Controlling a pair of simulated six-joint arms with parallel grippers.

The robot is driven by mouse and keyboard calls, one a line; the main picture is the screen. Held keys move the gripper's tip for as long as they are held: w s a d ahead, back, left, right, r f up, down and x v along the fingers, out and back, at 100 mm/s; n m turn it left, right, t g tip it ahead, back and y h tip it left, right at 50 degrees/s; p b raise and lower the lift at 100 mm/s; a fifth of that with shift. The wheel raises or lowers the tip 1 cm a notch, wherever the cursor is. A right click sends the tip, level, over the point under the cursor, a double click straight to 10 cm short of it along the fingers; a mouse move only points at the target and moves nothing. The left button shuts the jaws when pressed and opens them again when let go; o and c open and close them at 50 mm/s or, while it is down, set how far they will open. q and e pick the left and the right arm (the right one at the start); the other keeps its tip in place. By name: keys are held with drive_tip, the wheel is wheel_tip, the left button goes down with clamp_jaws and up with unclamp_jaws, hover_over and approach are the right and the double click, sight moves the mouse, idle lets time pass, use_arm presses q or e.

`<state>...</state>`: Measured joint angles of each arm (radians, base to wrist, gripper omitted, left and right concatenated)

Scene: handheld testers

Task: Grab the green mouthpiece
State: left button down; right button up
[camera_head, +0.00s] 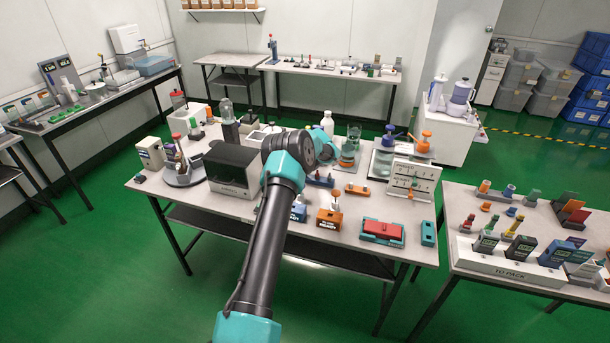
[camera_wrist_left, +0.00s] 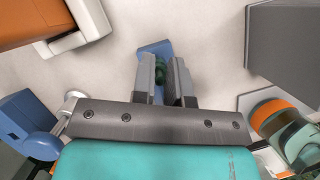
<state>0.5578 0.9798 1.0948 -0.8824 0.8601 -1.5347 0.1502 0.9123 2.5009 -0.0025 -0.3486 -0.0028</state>
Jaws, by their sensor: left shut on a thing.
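My left gripper (camera_wrist_left: 165,78) points down at the pale bench top in the left wrist view. Its two grey fingers are shut on a small dark green piece, the green mouthpiece (camera_wrist_left: 161,70). A blue block (camera_wrist_left: 154,49) shows just behind and below it; whether the mouthpiece still touches this block I cannot tell. In the head view my left arm reaches over the middle bench, and its wrist hides the fingers and the mouthpiece. My right gripper is not in view.
In the head view, a blue holder (camera_head: 320,181), an orange tester (camera_head: 328,218) and a red-and-teal case (camera_head: 382,232) stand on the middle bench (camera_head: 240,207). A pegboard rack (camera_head: 412,179) stands to the right. The wrist view shows a grey box (camera_wrist_left: 283,48) close by.

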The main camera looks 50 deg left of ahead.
use_arm(q)
wheel_tip(320, 180, up, 10)
idle(0.7)
idle(0.4)
